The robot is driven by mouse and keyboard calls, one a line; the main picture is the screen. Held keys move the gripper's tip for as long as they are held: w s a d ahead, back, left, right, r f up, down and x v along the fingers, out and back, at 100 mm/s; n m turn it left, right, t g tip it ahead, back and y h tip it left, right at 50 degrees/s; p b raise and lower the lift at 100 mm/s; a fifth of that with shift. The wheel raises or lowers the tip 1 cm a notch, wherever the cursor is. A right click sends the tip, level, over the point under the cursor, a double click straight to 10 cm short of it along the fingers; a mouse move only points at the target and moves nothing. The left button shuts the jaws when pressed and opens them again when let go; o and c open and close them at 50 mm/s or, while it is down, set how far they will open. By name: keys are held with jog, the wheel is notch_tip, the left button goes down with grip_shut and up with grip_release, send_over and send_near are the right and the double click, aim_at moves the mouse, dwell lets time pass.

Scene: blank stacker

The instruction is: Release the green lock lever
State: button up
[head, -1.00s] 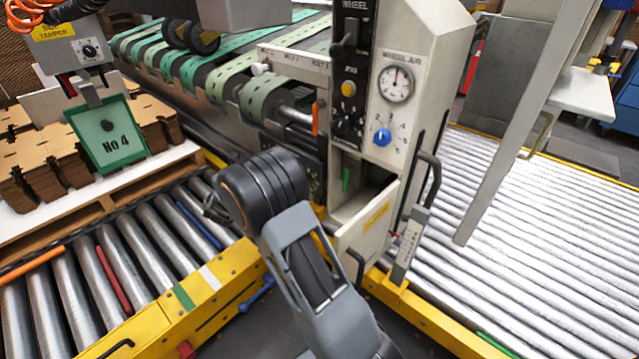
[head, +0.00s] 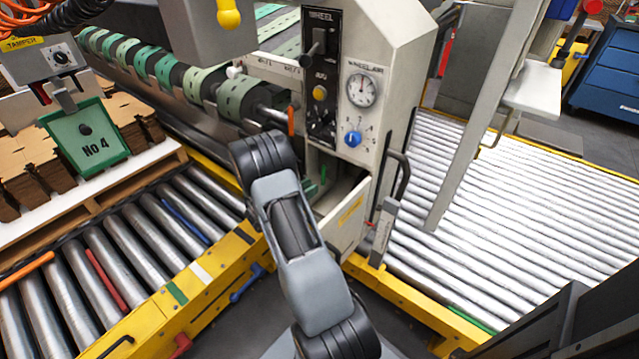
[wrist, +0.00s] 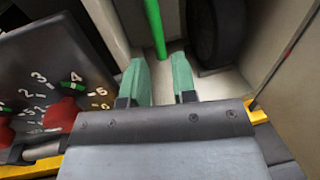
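The green lock lever (wrist: 154,25) is a thin bright green rod inside the pale open bay of the machine. In the wrist view it comes down from the top edge, and its lower end shows between the tips of my gripper (wrist: 160,68). The gripper is open, with two pale green fingers apart and bare floor of the bay between them. I cannot tell whether a finger touches the rod.
A dark numbered dial plate (wrist: 55,85) with red knobs lies left in the wrist view, and a dark wheel (wrist: 215,30) stands right of the lever. A cream flap (head: 350,222) fronts the bay. Roller conveyors (head: 520,195) lie on both sides.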

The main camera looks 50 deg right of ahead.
aim_at(322, 180)
jog(key=shift+s+d+b, duration=0.15)
jog(key=shift+d+b, duration=0.05)
jog(key=shift+d, duration=1.15)
jog(key=shift+s+d+b, duration=0.1)
jog(key=shift+d+b, duration=0.05)
jog(key=shift+d, duration=1.2)
grip_shut()
